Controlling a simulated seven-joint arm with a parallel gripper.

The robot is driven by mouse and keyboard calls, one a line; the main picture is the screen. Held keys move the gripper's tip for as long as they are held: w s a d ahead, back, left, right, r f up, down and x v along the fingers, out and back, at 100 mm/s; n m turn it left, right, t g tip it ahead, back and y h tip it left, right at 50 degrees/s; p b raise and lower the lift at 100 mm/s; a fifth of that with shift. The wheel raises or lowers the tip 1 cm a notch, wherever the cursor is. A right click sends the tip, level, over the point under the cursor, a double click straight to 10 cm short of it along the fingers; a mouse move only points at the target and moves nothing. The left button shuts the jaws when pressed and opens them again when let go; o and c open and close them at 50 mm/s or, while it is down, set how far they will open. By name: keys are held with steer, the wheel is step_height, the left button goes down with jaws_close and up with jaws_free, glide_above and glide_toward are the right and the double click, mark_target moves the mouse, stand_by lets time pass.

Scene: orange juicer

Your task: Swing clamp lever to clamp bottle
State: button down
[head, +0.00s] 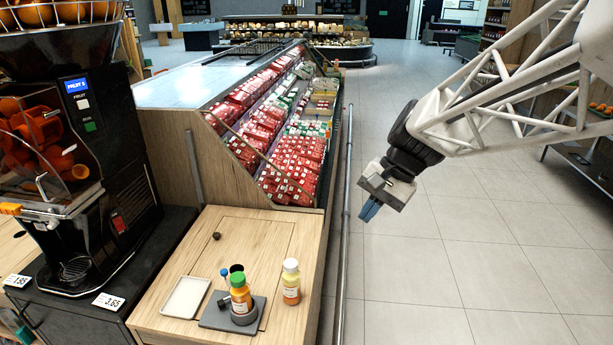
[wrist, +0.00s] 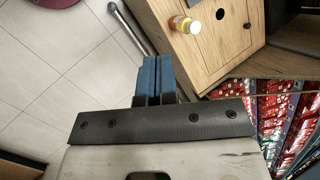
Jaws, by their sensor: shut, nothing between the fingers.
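An orange juice bottle with a green cap (head: 240,295) stands upright in a dark grey clamp fixture (head: 215,317) on the wooden counter. A blue ball (head: 225,272), apparently the clamp lever's knob, shows just behind and left of the cap; the lever itself is mostly hidden. My gripper (head: 370,209) has blue fingers, is shut and empty, and hangs over the floor to the right of the counter, well apart from the fixture.
A pale tray (head: 186,297) lies left. A metal rail (head: 345,230) runs between counter and gripper. The juicer (head: 75,170) stands at left. Open floor lies right.

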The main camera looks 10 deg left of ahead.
steer(key=w+a+f+m+g+y, duration=0.4)
steer(key=w+a+f+g, duration=0.1)
steer(key=w+a+f, duration=1.05)
steer(key=w+a+f+m+y, duration=0.1)
steer(key=w+a+f, duration=0.1)
steer(key=f, duration=0.4)
steer(key=w+a+f+m+g+y, duration=0.1)
steer(key=w+a+f+y, duration=0.1)
steer(key=a+f, duration=0.2)
steer(key=w+a+f+m+g+y, duration=0.1)
steer(key=w+a+f, duration=0.1)
steer(key=f, duration=0.7)
steer(key=shift+a+f+m+y, duration=0.15)
steer(key=shift+a+f+m, duration=0.05)
steer(key=shift+a, duration=0.25)
steer(key=shift+a+f+m+y, duration=0.15)
steer(key=shift+a+m, duration=0.05)
steer(key=shift+a, duration=0.25)
steer(key=shift+s, duration=0.1)
steer(key=x, duration=1.4)
steer(key=shift+d, duration=0.1)
